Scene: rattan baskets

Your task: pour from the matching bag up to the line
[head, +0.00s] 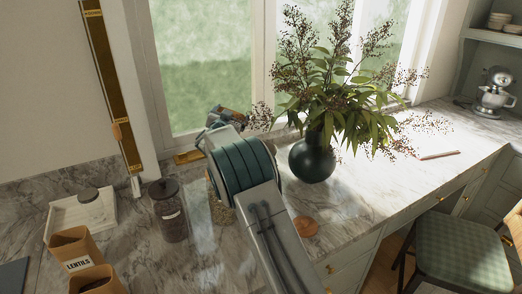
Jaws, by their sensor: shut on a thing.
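A brown paper bag marked LENTILS (76,252) stands on the counter at the lower left. A second brown bag (97,281) stands in front of it, cut by the bottom edge; its label is not in view. A dark-lidded glass jar (170,222) with dark contents and a pale label stands right of the bags. A glass jar (224,214) with tan contents shows beside my arm, largely hidden by it. Its top and any line on it are hidden. My arm reaches across the middle of the head view and hides my gripper's fingers and whatever they hold.
A dark green vase (313,160) with tall branches stands just right of my arm. A round brown disc (305,227) lies near the counter's front edge. The counter right of the vase is mostly clear.

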